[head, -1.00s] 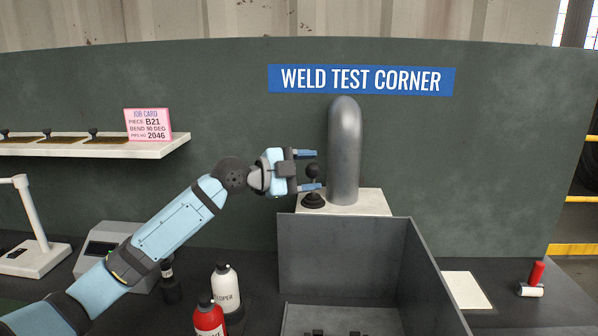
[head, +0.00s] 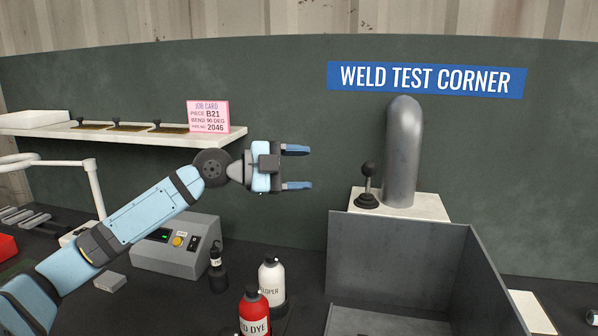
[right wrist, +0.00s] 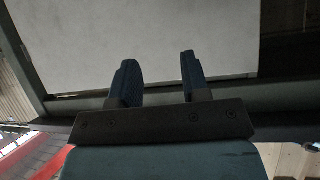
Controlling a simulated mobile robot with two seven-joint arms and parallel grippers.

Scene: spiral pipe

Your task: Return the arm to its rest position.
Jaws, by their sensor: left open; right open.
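My left arm (head: 140,215) comes in from the left in the head view. Its gripper (head: 298,168) is open and empty, its fingers pointing right. It hangs in the air in front of the dark wall panel, left of and apart from a black knobbed stamp-like piece (head: 367,188). My right gripper (right wrist: 158,82) shows only in the right wrist view. It is open, with nothing visible between its fingers, over a plain pale surface (right wrist: 150,35). The right arm is not in the head view.
A grey metal pipe (head: 404,150) stands on a white block (head: 435,205) behind an open grey bin (head: 395,255). Red (head: 254,312) and white (head: 271,280) bottles and a grey control box (head: 178,250) stand below my left arm. A shelf (head: 110,135) holds a pink job card (head: 208,117).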

